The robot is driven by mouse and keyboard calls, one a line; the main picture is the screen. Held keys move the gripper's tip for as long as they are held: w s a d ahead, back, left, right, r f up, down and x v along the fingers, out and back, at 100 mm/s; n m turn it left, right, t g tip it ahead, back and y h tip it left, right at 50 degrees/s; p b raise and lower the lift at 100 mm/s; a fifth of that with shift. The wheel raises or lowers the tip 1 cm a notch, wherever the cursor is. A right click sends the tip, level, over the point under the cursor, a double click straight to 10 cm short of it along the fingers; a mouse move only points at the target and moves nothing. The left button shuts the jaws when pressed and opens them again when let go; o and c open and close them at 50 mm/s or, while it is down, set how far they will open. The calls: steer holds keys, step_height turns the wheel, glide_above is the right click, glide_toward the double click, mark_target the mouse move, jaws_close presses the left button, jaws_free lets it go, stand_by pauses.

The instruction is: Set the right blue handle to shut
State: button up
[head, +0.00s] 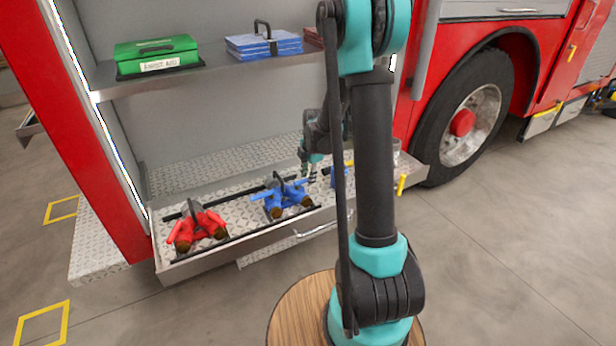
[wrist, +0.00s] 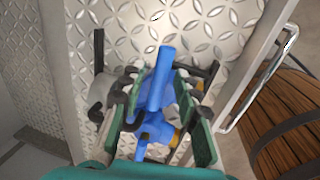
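A blue fitting with two outlets (head: 285,196) lies on the pulled-out tread-plate drawer in the head view. A blue handle (head: 298,183) on its right side is close to my gripper (head: 312,172). In the wrist view, my gripper (wrist: 157,74) is open. Its two green-sided fingers stand on either side of an upright blue handle (wrist: 162,65), with gaps visible beside it. More of the blue fitting (wrist: 155,130) shows below, between the fingers. I cannot tell whether either finger touches the handle, and the fitting's lower part is partly hidden by my gripper.
A red fitting (head: 196,226) lies left of the blue one on the drawer (head: 240,240). A green case (head: 155,55) and a blue case (head: 262,44) sit on the shelf above. The drawer's bar handle (wrist: 258,80) runs along its front edge.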

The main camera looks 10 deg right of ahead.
stand_by(0.3)
step_height(320, 180, up, 12)
steer(key=s, duration=0.2)
steer(key=shift+d, duration=0.4)
steer(key=shift+f, duration=0.15)
